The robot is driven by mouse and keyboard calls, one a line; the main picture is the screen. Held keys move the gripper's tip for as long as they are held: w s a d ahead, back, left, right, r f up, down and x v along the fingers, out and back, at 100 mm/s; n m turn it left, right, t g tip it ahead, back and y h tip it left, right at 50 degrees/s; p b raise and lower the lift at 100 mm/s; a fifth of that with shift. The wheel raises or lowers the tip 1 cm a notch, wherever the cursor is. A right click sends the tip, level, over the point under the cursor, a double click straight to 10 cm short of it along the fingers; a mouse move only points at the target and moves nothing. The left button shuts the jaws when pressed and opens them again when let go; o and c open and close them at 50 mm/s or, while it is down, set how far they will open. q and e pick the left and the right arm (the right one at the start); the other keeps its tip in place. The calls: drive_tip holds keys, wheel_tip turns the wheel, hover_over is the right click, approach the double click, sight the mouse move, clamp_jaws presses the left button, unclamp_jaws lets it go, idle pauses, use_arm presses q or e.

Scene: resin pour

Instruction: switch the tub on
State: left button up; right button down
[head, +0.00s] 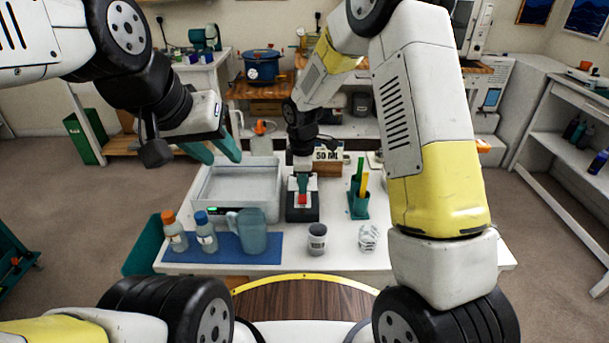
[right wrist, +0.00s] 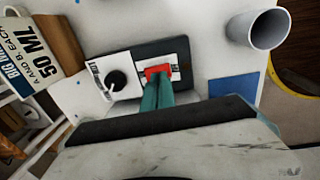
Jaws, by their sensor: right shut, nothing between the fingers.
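The tub (head: 237,213) is a pale grey open box at the left of the white table, with a small green light (head: 212,210) lit on its front. To its right stands a dark box (head: 302,215) with a red switch (head: 302,199). In the right wrist view the red switch (right wrist: 158,71) sits on a white plate, next to a black knob (right wrist: 116,80). My right gripper (head: 302,182) is shut and empty, with its teal fingertips at the red switch; I cannot tell if they touch it. My left gripper (head: 221,160) is open and empty, above and behind the tub.
A blue mat (head: 275,256) holds two bottles (head: 206,234) and a blue-grey jug (head: 250,232). A grey jar (head: 317,242), a clear cup (head: 368,238) and a teal holder (head: 358,207) with sticks stand right of them. A "50 ML" sign (head: 328,155) stands behind the dark box.

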use_arm(q)
drive_tip(key=shift+d, duration=0.25)
use_arm(e)
wheel_tip(320, 180, up, 12)
drive_tip(key=s, duration=0.1)
drive_tip(key=shift+s+f, duration=0.25)
drive_tip(key=shift+s, duration=0.05)
